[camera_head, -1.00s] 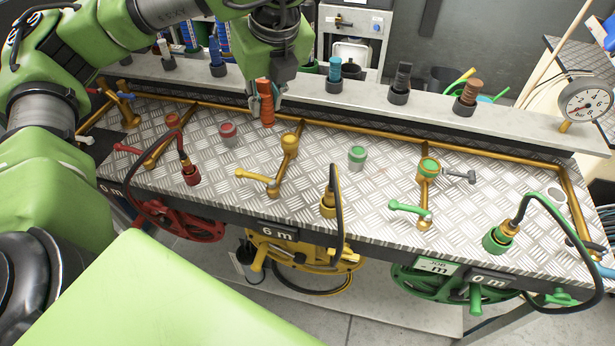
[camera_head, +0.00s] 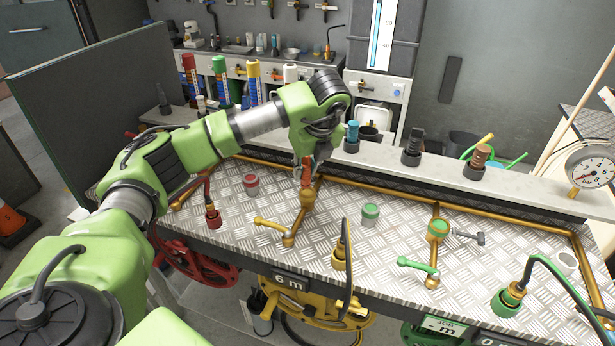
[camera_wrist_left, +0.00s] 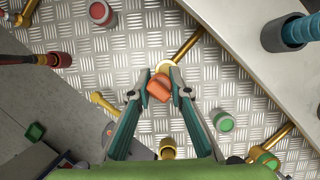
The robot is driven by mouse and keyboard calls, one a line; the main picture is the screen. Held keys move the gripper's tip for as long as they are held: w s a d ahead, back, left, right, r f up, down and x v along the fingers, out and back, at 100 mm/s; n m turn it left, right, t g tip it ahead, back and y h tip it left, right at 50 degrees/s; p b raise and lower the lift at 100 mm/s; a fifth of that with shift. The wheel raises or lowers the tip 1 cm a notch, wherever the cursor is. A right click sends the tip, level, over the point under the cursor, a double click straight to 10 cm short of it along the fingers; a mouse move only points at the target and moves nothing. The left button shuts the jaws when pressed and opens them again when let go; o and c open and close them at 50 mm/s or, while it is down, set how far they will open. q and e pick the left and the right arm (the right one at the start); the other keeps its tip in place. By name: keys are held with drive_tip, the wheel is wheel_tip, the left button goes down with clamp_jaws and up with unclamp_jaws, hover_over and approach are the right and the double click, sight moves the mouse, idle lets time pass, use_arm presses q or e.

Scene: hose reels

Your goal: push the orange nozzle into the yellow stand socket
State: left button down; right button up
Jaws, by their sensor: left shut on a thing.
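The orange nozzle (camera_head: 307,174) is held upright between the fingers of my left gripper (camera_head: 308,164). In the wrist view the nozzle (camera_wrist_left: 159,86) sits between the two fingertips. The yellow stand socket (camera_head: 307,197) is the top of a brass-yellow post on the checker-plate bench. In the head view the nozzle's lower end is right at the socket's top. I cannot tell whether it is inside the socket or just above it. The wrist view shows a pale yellow rim partly hidden behind the nozzle. My right gripper is not in view.
A red-topped cup (camera_head: 251,185) and a green-topped cup (camera_head: 370,214) stand either side. A green-ringed stand (camera_head: 437,231) is farther right. A raised ledge (camera_head: 535,186) holding several nozzles runs behind. Hoses rise at the front edge, one from a yellow fitting (camera_head: 339,256).

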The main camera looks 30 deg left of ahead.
sight(308, 180)
use_arm(q)
drive_tip(key=shift+w+a+f, duration=0.15)
drive_tip(key=shift+w+f, duration=0.35)
drive_tip(key=shift+f, duration=0.15)
drive_tip(key=f+p, duration=0.2)
drive_tip(key=f, duration=0.1)
drive_tip(key=shift+w, duration=0.3)
drive_tip(key=shift+a+f, duration=0.1)
drive_tip(key=shift+f, duration=0.25)
drive_tip(key=shift+f, duration=0.2)
drive_tip(key=c, duration=1.9)
unclamp_jaws()
drive_tip(key=shift+r, duration=0.2)
